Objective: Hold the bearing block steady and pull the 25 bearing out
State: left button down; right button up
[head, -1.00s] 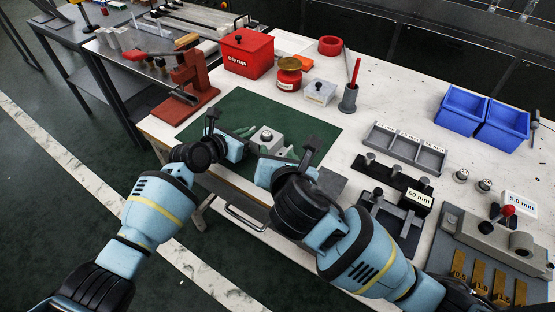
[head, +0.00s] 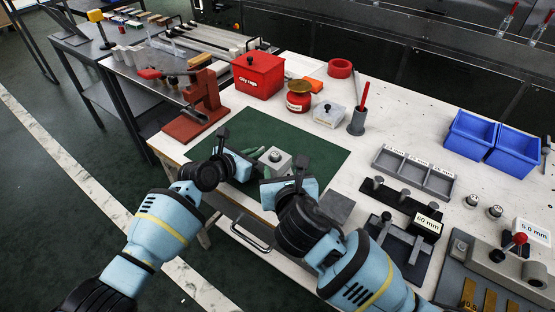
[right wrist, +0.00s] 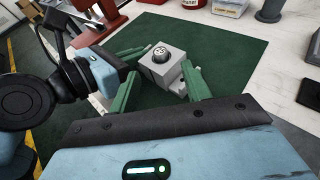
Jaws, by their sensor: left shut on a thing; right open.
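The grey bearing block (head: 276,163) sits on the green mat (head: 318,153), with the round metal 25 bearing (right wrist: 160,52) at its top. The bearing block also shows in the right wrist view (right wrist: 166,76). My left gripper (head: 259,158) comes from the left and is shut on the block; its contact is partly hidden. My right gripper (right wrist: 163,74) is open, with its green fingers apart on the near side of the block. Its fingers are low, beside the block rather than around the bearing. The head view partly hides both grippers' fingertips.
A red oily rags box (head: 257,76), a red tin (head: 299,101) and a pen cup (head: 357,122) stand behind the mat. A red press (head: 202,105) is at left. A grey tray (head: 415,172) and a black stand (head: 400,200) are at right.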

aim_at(275, 155)
jog(key=shift+x, duration=3.65)
grip_shut()
